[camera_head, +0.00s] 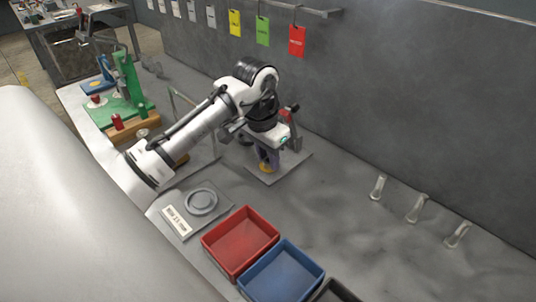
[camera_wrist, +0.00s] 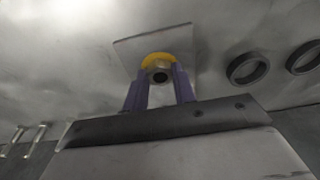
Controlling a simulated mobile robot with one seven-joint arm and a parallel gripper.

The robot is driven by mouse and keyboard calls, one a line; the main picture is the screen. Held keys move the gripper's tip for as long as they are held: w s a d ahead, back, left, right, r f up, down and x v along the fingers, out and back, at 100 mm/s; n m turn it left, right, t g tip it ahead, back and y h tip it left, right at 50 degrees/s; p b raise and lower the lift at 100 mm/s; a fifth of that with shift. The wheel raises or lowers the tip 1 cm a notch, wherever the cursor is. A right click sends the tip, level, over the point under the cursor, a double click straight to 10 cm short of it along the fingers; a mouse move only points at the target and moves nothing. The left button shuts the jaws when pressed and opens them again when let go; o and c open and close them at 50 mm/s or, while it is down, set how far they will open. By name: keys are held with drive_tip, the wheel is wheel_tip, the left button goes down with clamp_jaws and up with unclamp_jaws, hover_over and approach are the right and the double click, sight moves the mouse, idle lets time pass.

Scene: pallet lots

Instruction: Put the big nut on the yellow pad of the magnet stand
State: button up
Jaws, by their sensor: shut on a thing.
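My gripper (camera_wrist: 160,88) has purple fingers, shut on the big nut (camera_wrist: 159,64). The nut looks brassy with a dark hole, and the fingers cover its sides. The yellow pad (camera_wrist: 154,55) shows as an arc just behind the nut, on the grey plate of the magnet stand (camera_wrist: 182,40). In the head view my gripper (camera_head: 268,157) points down over the stand's plate (camera_head: 296,168). The yellow pad (camera_head: 265,168) shows at the fingertips. I cannot tell whether the nut touches the pad. The nut is not clear in the head view.
A red bin (camera_head: 240,240), a blue bin (camera_head: 282,275) and a labelled plate with a grey ring (camera_head: 201,201) stand in front. A green fixture (camera_head: 125,90) is at left. The bench right of the stand is mostly clear.

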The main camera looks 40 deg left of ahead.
sight(262, 170)
drive_tip(key=o, duration=1)
drive_tip(key=shift+r, duration=0.1)
drive_tip(key=r, duration=0.4)
drive_tip(key=s+r, duration=0.1)
drive_tip(key=r, duration=0.7)
drive_tip(key=shift+s+a+p, duration=0.1)
drive_tip(key=shift+s+p, duration=0.2)
drive_tip(key=shift+s, duration=0.1)
